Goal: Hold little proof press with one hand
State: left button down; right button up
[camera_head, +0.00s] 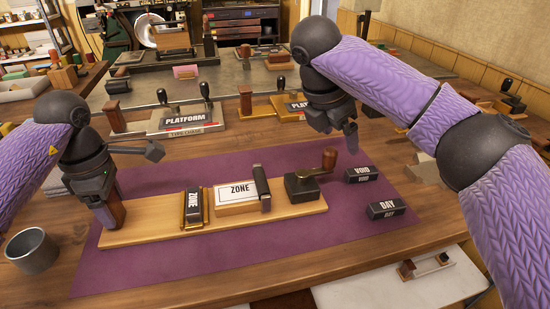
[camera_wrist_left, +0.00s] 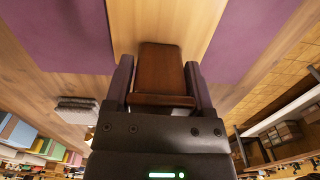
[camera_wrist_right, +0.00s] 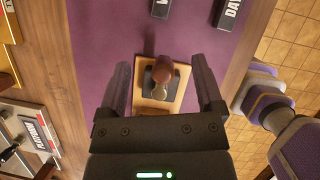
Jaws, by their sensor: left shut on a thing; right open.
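The little proof press is a long light wood board (camera_head: 150,232) lying on a purple mat (camera_head: 150,278). A brown wooden block (camera_head: 117,212) stands at its left end. On the board sit a black ZONE type block (camera_head: 194,206), a white ZONE card (camera_head: 238,190) with a dark roller bar, and a dark cam with a brown-knobbed crank (camera_head: 302,186). My left gripper (camera_head: 108,215) is shut on the brown block, which also shows between its fingers in the left wrist view (camera_wrist_left: 160,75). My right gripper (camera_head: 335,135) is open and empty above and behind the crank; the knob (camera_wrist_right: 162,70) shows between its fingers.
Black VOID (camera_head: 361,175) and DAY (camera_head: 386,208) blocks lie on the mat's right. A metal cup (camera_head: 32,250) stands left of the board. Two PLATFORM presses (camera_head: 180,119) stand behind the mat. The mat's front strip is clear.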

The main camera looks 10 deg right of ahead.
jog(key=shift+r, duration=0.2)
jog(key=shift+v, duration=2.4)
jog(key=shift+a, duration=0.15)
jog(key=v, duration=1.2)
jog(key=shift+r, duration=0.15)
pick_arm(q)
grip_release()
